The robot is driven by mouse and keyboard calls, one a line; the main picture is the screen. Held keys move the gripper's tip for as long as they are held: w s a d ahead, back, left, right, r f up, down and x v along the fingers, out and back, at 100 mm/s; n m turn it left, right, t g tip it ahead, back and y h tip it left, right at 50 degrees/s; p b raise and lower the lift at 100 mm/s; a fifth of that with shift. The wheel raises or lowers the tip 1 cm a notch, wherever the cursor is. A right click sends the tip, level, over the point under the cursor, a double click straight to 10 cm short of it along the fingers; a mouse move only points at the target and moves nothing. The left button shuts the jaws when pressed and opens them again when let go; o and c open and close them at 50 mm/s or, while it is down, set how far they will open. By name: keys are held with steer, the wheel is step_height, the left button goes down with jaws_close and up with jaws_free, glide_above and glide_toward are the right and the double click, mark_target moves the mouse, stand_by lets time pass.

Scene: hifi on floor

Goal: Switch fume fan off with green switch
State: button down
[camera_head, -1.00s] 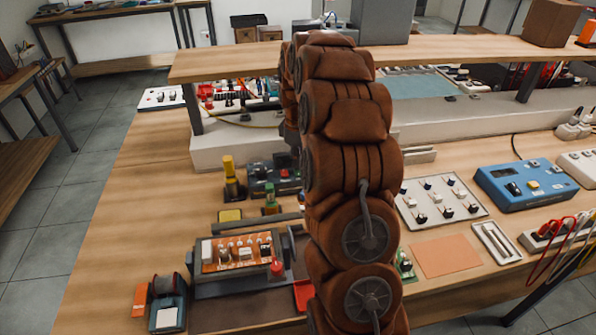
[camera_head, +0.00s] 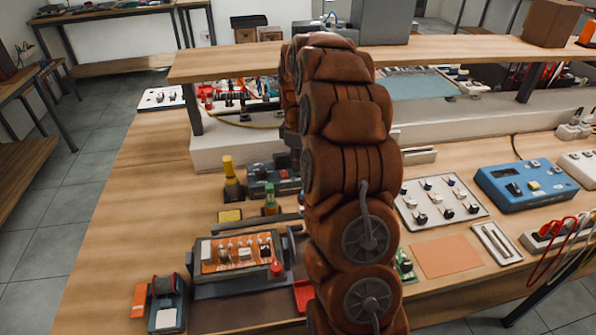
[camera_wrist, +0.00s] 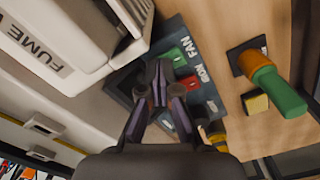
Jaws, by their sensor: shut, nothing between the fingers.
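A dark blue-grey switch box (camera_wrist: 146,63) shows in the wrist view, with a green switch (camera_wrist: 175,54) beside the label FAN. A red switch (camera_wrist: 189,83) sits beside a label that reads IRON. My gripper (camera_wrist: 160,82) is shut and empty. Its fingertips are in front of the box, close to the green switch and hiding part of the box. I cannot tell whether they touch. The white fume unit (camera_wrist: 60,40), lettered FUME, is at the upper left. In the head view the switch box (camera_head: 262,187) is partly hidden by my arm, and my gripper is hidden.
A green and orange bottle-like item (camera_wrist: 272,83) stands beside the box, with a small yellow block (camera_wrist: 255,102) near it. A holder with an orange circuit board (camera_head: 238,254) sits in front. A raised shelf (camera_head: 240,60) spans the back. The bench's left strip is bare.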

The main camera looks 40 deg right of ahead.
steer(key=shift+r+p, duration=0.55)
steer(key=shift+r, duration=2.8)
